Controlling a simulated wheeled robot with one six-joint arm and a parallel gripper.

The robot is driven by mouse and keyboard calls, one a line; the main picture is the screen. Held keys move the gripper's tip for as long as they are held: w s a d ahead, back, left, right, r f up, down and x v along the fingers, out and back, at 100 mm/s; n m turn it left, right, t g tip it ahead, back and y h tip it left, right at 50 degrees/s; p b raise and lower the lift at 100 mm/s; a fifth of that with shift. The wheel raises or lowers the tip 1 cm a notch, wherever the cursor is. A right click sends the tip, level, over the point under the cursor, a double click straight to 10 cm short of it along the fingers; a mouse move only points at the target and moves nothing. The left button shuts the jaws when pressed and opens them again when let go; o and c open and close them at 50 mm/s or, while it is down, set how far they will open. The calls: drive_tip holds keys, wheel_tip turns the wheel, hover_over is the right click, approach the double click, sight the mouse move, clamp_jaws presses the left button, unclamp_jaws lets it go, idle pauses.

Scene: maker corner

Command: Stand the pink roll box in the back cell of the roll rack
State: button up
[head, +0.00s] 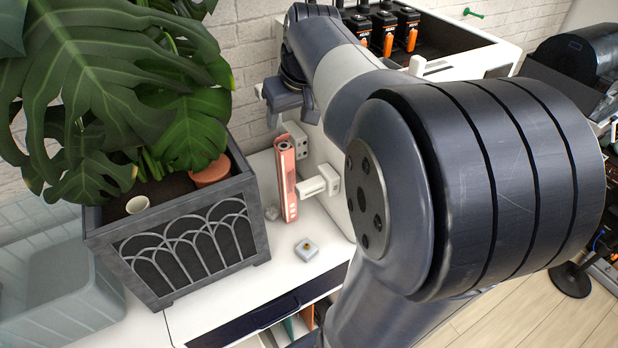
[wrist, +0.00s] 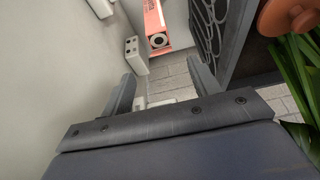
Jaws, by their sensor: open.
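The pink roll box (head: 286,186) stands upright on the white top, between the planter and a white side panel, in the head view. A round roll end shows in its top. In the wrist view the pink box (wrist: 154,16) is at the top middle, beyond the fingers. My gripper (head: 290,112) is open and empty, above and behind the box by the brick wall. Its fingers (wrist: 162,90) are spread apart and do not touch the box. I cannot make out the roll rack or its back cell for sure.
White fittings (head: 319,186) stick out from the panel close to the box; one shows in the wrist view (wrist: 136,55). A dark planter (head: 178,240) with a leafy plant stands left. A small pale block (head: 307,249) lies in front. My arm hides much of the right.

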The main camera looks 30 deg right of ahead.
sight(282, 137)
drive_tip(key=x, duration=0.5)
drive_tip(key=shift+d, duration=0.25)
drive_tip(key=shift+a+p+x, duration=0.15)
drive_tip(key=shift+p+x, duration=0.2)
drive_tip(key=shift+x, duration=1.15)
drive_tip(key=shift+a+p+x, duration=0.15)
drive_tip(key=shift+p+x, duration=0.2)
drive_tip(key=shift+x, duration=1.1)
drive_tip(key=shift+c, duration=0.4)
drive_tip(key=shift+w+r, duration=0.1)
clamp_jaws()
